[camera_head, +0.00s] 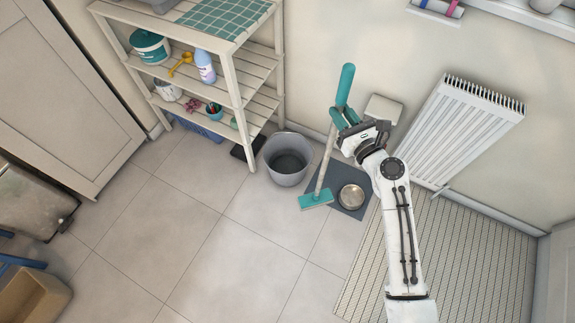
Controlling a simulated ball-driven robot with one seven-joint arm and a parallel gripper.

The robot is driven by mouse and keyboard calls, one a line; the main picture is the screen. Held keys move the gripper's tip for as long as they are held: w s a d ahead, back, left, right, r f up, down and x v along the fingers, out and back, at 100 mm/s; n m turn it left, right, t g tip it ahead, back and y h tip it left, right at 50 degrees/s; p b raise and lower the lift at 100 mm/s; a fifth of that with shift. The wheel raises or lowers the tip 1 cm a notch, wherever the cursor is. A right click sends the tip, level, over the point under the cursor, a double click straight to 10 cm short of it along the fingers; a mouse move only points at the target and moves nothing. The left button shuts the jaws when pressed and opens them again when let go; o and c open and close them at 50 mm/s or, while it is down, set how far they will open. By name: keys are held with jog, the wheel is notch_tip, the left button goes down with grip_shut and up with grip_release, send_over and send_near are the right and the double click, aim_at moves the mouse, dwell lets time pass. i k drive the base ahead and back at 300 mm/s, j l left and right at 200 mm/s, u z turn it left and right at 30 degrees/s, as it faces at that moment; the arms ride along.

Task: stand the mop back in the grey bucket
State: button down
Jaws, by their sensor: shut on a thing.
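The mop (327,160) has a teal grip at the top, a pale shaft and a flat teal head. I cannot tell whether the head touches the floor. The grey bucket (288,178) stands on the tiles by the wall, between the shelf and the mat. Its mouth faces up and its inside looks empty.
A wooden shelf (230,75) with cleaning things stands left of the bucket. A metal bowl (351,196) sits on the dark mat (350,211). A white radiator (455,130) and a ribbed rug (450,265) are at the right. The tiles in front are clear.

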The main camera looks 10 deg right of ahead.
aim_at(288, 167)
jog(key=i+j, duration=0.2)
jog(key=i, duration=0.3)
jog(key=i+j, duration=0.25)
jog(key=i, duration=0.2)
